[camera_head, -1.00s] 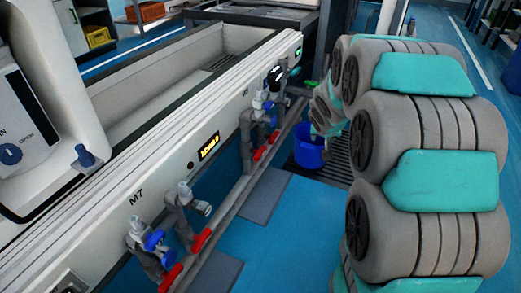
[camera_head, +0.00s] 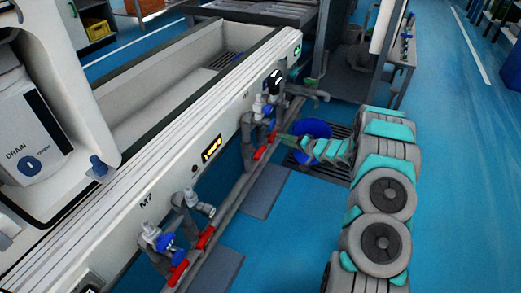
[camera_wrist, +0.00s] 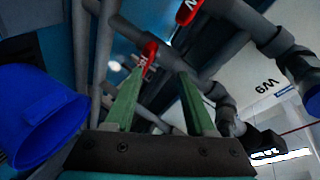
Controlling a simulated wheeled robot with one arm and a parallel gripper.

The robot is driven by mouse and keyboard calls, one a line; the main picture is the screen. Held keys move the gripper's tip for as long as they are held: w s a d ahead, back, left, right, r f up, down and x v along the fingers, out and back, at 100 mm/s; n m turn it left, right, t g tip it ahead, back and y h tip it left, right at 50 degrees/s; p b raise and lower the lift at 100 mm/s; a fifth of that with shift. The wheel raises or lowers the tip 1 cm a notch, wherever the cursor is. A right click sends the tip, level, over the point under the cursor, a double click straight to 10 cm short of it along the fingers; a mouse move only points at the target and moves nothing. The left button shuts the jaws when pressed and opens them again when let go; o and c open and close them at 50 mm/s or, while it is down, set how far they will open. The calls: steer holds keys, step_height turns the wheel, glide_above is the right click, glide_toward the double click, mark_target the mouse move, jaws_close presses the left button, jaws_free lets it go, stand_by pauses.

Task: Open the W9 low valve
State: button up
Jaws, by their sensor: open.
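My gripper (camera_head: 281,140) reaches low toward the far pipe group, its green fingers pointing left at the red valve handles. In the wrist view my gripper (camera_wrist: 160,74) is open, with nothing clamped. One red handle (camera_wrist: 148,55) shows just beyond the gap between the fingertips; I cannot tell whether it touches them. Another red handle (camera_wrist: 188,10) is at the top edge. The W9 label (camera_wrist: 266,85) appears upside down at right. In the head view, two red handles (camera_head: 260,152) (camera_head: 272,137) sit on the low pipe there. Which one is the low valve is not marked.
A blue bucket (camera_wrist: 38,115) is close at left in the wrist view, and stands by my arm in the head view (camera_head: 314,127). Grey pipes (camera_wrist: 105,50) surround the fingers. The M7 pipes with red handles (camera_head: 205,237) are nearer. Blue floor (camera_head: 290,230) is clear.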

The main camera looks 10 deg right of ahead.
mark_target(260, 151)
steer(key=s+a+f+m+g+y+p, duration=0.1)
steer(key=s+a+f+y+p, duration=0.15)
steer(key=s+a+y, duration=0.35)
steer(key=shift+x, duration=2.8)
steer(key=shift+s, duration=0.1)
